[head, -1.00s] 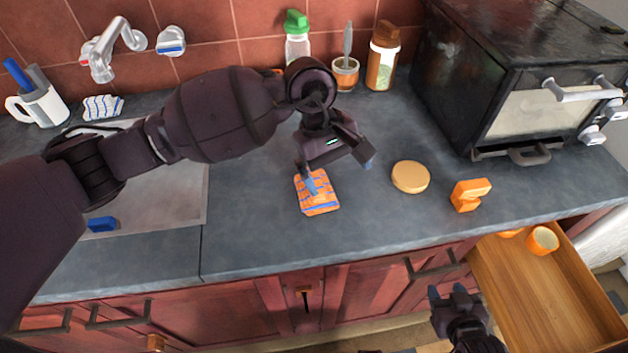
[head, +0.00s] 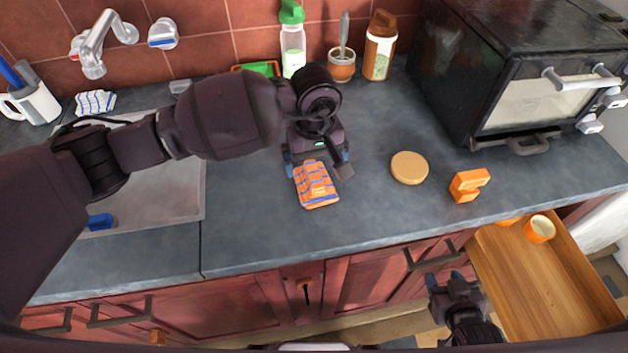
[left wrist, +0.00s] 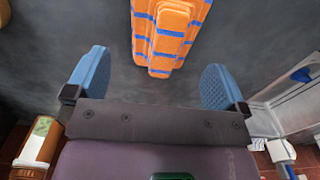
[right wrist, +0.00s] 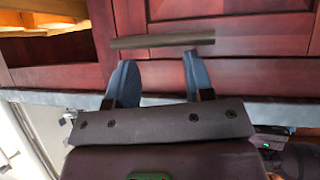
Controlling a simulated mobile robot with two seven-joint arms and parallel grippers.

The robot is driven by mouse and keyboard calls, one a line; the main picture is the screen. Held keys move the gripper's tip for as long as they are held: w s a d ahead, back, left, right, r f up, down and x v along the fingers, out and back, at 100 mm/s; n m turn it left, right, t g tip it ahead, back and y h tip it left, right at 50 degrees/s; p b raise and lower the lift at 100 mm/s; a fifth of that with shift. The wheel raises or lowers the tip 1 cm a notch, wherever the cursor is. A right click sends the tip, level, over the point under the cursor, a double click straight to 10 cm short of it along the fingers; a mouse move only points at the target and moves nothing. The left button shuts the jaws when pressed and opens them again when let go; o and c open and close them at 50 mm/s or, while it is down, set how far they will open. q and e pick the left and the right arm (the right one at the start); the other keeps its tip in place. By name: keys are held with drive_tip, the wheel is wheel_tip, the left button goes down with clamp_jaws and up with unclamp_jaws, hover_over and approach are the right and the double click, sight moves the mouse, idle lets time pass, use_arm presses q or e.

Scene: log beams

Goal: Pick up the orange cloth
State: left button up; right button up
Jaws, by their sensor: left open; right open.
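The orange cloth (head: 316,186) with blue stripes lies folded on the grey counter, right of the sink. It also shows in the left wrist view (left wrist: 165,32), beyond and between the fingertips. My left gripper (head: 318,166) is open and empty just behind the cloth, with a finger to each side of its far end. The cloth is not between the pads in the left wrist view. My right gripper (head: 447,279) is open and empty, low in front of the cabinet doors; a drawer handle (right wrist: 162,41) shows beyond its fingers in the right wrist view.
A round tan lid (head: 409,168) and an orange block-like object (head: 468,184) lie right of the cloth. A black toaster oven (head: 510,80) stands at the right. An open wooden drawer (head: 540,285) holds orange cups. Bottles stand along the wall. The counter in front of the cloth is clear.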

sight(314, 174)
use_arm(q)
drive_tip(key=f, duration=0.1)
drive_tip(key=s+f, duration=0.1)
drive_tip(key=f, duration=0.1)
drive_tip(key=shift+a, duration=0.1)
drive_tip(key=shift+w+f+p, duration=0.1)
drive_tip(key=shift+f+p, duration=0.2)
drive_tip(key=shift+f, duration=0.25)
use_arm(e)
drive_tip(key=shift+w+a+r, duration=0.1)
drive_tip(key=shift+w+r, duration=0.5)
drive_tip(key=shift+r, duration=0.25)
use_arm(q)
drive_tip(key=shift+c, duration=0.2)
drive_tip(key=c, duration=0.8)
use_arm(e)
drive_tip(key=shift+s+f, duration=0.3)
drive_tip(key=shift+s, duration=0.2)
